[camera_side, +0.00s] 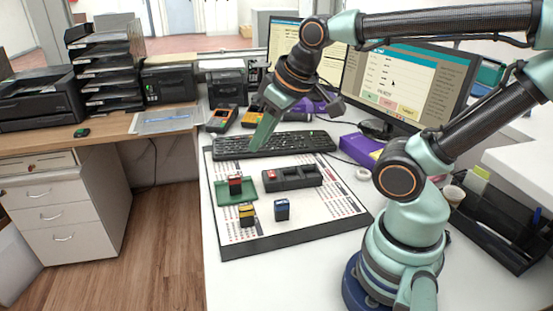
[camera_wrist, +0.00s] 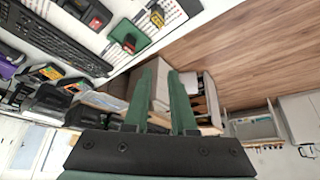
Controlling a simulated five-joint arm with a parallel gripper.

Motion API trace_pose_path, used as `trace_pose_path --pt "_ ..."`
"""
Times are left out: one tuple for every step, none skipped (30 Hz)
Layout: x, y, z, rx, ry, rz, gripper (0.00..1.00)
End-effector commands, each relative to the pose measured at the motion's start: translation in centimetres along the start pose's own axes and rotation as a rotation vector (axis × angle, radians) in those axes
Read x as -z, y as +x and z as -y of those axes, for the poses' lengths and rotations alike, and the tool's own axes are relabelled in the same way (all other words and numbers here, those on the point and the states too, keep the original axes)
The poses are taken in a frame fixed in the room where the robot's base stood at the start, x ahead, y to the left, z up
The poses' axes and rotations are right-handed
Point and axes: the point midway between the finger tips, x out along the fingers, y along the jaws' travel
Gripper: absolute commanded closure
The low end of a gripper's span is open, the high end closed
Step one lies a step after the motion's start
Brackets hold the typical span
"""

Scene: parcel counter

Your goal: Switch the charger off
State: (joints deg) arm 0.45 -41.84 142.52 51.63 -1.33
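The charger (camera_side: 292,178) is a dark block with several bays on the white mat, with a red switch (camera_side: 271,175) at its left end. It shows partly at the top of the wrist view (camera_wrist: 84,10), with the red switch (camera_wrist: 96,23) there too. I cannot tell the switch's position. My gripper (camera_side: 256,147) hangs above the far left of the mat, behind and left of the charger, apart from it and pointing down. In the wrist view its green fingers (camera_wrist: 166,78) stand apart with nothing held between them.
A green tray (camera_side: 225,197) holding a red-topped block (camera_side: 235,184) lies left of the charger. A yellow block (camera_side: 246,214) and a blue block (camera_side: 281,209) stand in front. The keyboard (camera_side: 295,143) lies behind. The front right of the mat is clear.

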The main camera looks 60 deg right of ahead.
Motion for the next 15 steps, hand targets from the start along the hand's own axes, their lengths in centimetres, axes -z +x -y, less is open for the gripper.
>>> trace_pose_path --pt "0.2 0.2 -0.4 -0.005 -0.015 0.016 0.98" --pt "0.4 0.4 -0.6 -0.008 -0.030 0.027 1.00" --pt "0.7 0.7 -1.1 -0.013 -0.055 0.045 1.00" --pt "0.9 1.0 -1.5 -0.017 -0.078 0.061 1.00" --pt "1.2 1.3 -2.0 -0.020 -0.103 0.080 1.00" --pt "1.6 1.8 -2.7 -0.022 -0.140 0.105 1.00" --pt "1.9 2.2 -3.3 -0.023 -0.169 0.125 1.00" --pt "2.1 2.6 -3.8 -0.022 -0.198 0.146 1.00" --pt "2.4 3.2 -4.7 -0.020 -0.236 0.172 1.00" --pt "2.6 3.7 -5.2 -0.017 -0.265 0.192 1.00" --pt "2.8 4.2 -5.9 -0.013 -0.293 0.211 1.00" --pt "3.0 4.9 -6.7 -0.005 -0.331 0.236 1.00" --pt "3.1 5.4 -7.3 0.001 -0.358 0.254 1.00" --pt "3.2 6.0 -8.0 0.009 -0.386 0.272 1.00" --pt "3.3 6.8 -8.9 0.021 -0.423 0.296 1.00"
